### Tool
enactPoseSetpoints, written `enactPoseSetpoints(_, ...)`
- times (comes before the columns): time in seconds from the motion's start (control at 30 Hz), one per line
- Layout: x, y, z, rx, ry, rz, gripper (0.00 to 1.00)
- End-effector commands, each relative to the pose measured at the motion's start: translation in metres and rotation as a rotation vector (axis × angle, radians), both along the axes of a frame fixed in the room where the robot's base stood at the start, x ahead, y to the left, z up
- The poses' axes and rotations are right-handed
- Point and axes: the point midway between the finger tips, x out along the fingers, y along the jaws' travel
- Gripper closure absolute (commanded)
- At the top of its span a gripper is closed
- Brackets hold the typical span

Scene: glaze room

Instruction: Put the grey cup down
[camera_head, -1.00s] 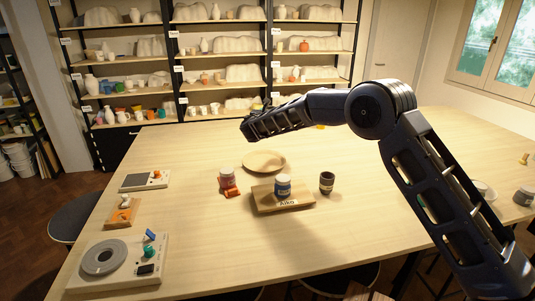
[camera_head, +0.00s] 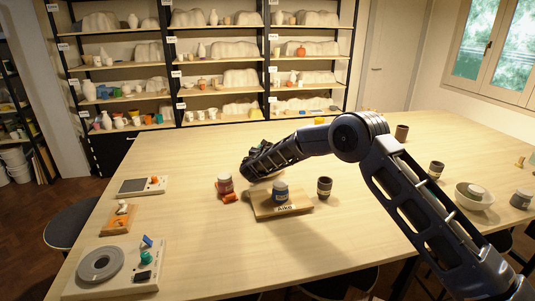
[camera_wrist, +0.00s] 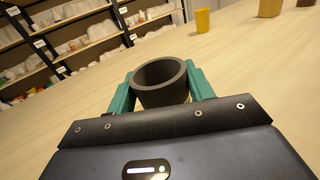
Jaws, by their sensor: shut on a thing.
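The grey cup (camera_wrist: 160,83) shows in the wrist view, dark grey with a wide round mouth facing up and looking empty. My gripper (camera_wrist: 162,90) is shut on it, one green finger on each side. The cup looks roughly upright; its base is hidden, so I cannot tell whether it touches the table. In the head view my forearm reaches over the middle of the table (camera_head: 180,215) and hides the fingers and the cup.
A wooden board (camera_head: 262,207) labelled "Aiko" holds a blue jar (camera_head: 281,192). A dark cup (camera_head: 324,188) stands right of it, a reddish jar (camera_head: 225,184) left. A white bowl (camera_head: 474,197) is farther right. The wrist view shows a yellow cup (camera_wrist: 202,20) and open table.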

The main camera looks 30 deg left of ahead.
Motion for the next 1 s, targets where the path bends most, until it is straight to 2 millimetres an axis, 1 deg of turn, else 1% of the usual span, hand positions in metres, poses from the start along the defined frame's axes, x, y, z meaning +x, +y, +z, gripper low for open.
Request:
enactPoseSetpoints(0.03, 0.001, 0.0, -0.01, -0.002, 0.001, -0.001, 0.74)
enactPoseSetpoints(0.1, 0.001, -0.001, -0.018, -0.001, 0.001, -0.002, 0.74)
enactPoseSetpoints(0.17, 0.001, -0.001, -0.022, 0.0, 0.0, -0.002, 0.74)
enactPoseSetpoints(0.57, 0.0, 0.0, -0.027, 0.0, 0.0, -0.001, 0.74)
enactPoseSetpoints(0.6, 0.0, 0.0, -0.027, 0.0, 0.0, -0.001, 0.42)
enactPoseSetpoints(0.67, 0.0, 0.0, -0.027, 0.0, 0.001, -0.001, 0.3)
enactPoseSetpoints(0.7, 0.0, 0.0, -0.027, 0.0, 0.001, -0.001, 0.26)
enactPoseSetpoints(1.0, 0.0, 0.0, -0.025, 0.0, 0.0, -0.001, 0.26)
